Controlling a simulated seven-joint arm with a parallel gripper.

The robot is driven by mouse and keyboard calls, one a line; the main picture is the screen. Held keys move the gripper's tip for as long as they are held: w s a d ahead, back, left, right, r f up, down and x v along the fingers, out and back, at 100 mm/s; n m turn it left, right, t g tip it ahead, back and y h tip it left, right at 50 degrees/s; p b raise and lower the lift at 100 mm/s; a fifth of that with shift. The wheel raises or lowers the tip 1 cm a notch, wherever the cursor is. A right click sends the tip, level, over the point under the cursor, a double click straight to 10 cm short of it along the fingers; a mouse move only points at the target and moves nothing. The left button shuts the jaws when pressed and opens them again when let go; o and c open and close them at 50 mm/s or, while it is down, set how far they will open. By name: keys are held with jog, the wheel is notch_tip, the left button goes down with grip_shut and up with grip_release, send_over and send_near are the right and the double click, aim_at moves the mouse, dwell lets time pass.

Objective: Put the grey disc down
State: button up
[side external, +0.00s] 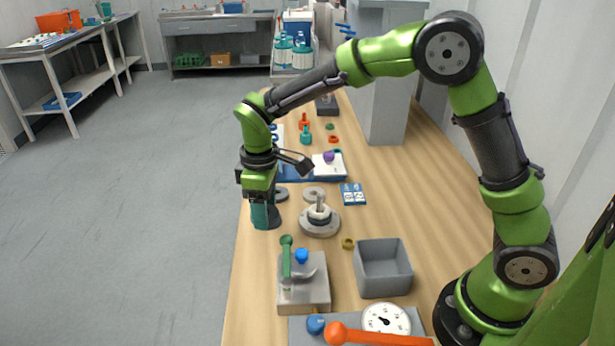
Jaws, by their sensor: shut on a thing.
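My gripper (261,222) points down near the left edge of the wooden table, with teal fingers. It is shut on a dark grey disc (273,216), which shows partly beside and behind the fingers. The fingers hide much of it, and I cannot tell whether it touches the table. Another dark grey disc (281,195) lies just behind the gripper, and a lighter grey ring (314,194) lies to its right. A round flanged base (320,222) with an upright pin stands to the right of the gripper.
A press-like fixture with a green lever (287,256) stands in front, beside a grey open bin (384,268). A gauge (386,319) and an orange handle (375,338) are nearest. A blue-and-white card (353,194) and a brass ring (348,243) lie right of the base.

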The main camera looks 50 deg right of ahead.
aim_at(267, 250)
jog(key=shift+m, duration=0.4)
jog(key=f, duration=1)
jog(key=shift+w, duration=0.3)
jog(key=o, duration=1)
jog(key=shift+o, duration=0.2)
